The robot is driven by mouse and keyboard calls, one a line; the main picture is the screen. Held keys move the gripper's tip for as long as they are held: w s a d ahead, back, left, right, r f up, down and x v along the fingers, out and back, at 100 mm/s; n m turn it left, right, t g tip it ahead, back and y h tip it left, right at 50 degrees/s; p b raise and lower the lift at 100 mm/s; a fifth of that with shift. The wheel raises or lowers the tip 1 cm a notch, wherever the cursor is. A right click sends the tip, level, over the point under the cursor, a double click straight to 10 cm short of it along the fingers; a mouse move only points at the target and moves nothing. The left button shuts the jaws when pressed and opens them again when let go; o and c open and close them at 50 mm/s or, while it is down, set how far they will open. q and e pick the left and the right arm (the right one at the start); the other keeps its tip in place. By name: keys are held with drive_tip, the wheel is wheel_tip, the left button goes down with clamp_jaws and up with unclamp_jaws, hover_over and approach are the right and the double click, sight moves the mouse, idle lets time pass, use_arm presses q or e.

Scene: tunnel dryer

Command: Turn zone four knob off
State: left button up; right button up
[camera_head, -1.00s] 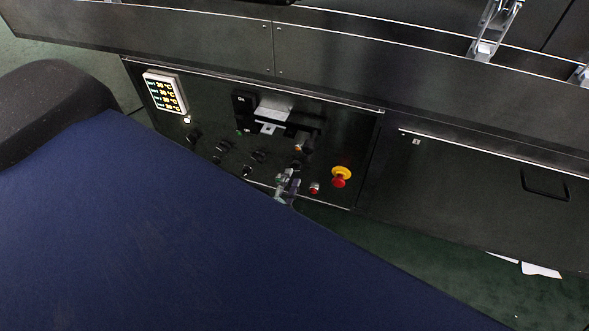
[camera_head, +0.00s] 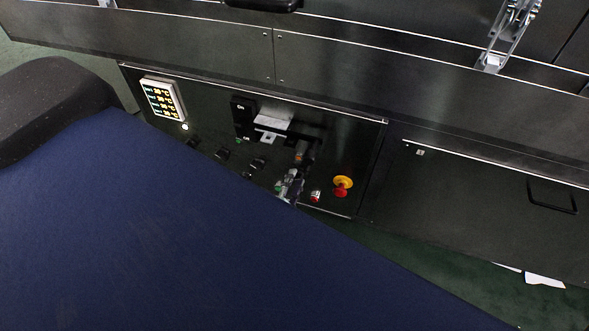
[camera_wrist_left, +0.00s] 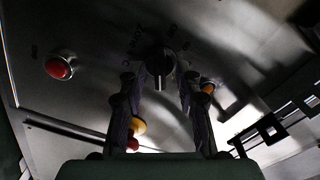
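The control panel (camera_head: 345,145) has a row of black knobs on its lower part. Three show in the head view: a left one (camera_head: 192,142), a middle one (camera_head: 222,154) and a right one (camera_head: 256,164). My left gripper (camera_head: 290,183) is at the right end of this row and hides what is behind it. In the left wrist view, a black knob (camera_wrist_left: 158,66) with a pale pointer and markings around it lies between and just beyond the open fingertips of my left gripper (camera_wrist_left: 159,84). Contact cannot be told. My right gripper is not in view.
A yellow and red emergency stop (camera_head: 343,186) and a small red button (camera_head: 315,196) are close to my left gripper. A lit temperature display (camera_head: 163,98) is at the panel's left. A black switch housing (camera_head: 243,112) is above the knobs. My blue body covers the foreground.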

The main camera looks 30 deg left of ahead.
use_arm(q)
clamp_jaws()
drive_tip(key=shift+n, duration=0.3)
drive_tip(key=n, duration=0.3)
drive_tip(key=shift+r+n, duration=0.1)
drive_tip(key=shift+n, duration=0.2)
drive_tip(key=n, duration=0.3)
drive_tip(key=shift+a+n, duration=0.15)
drive_tip(key=shift+n, duration=0.25)
drive_tip(key=shift+w+a+n, duration=0.1)
drive_tip(key=shift+a+n, duration=0.05)
drive_tip(key=shift+n, duration=5.75)
drive_tip(key=shift+a+n, duration=0.1)
drive_tip(key=shift+n, duration=6.1)
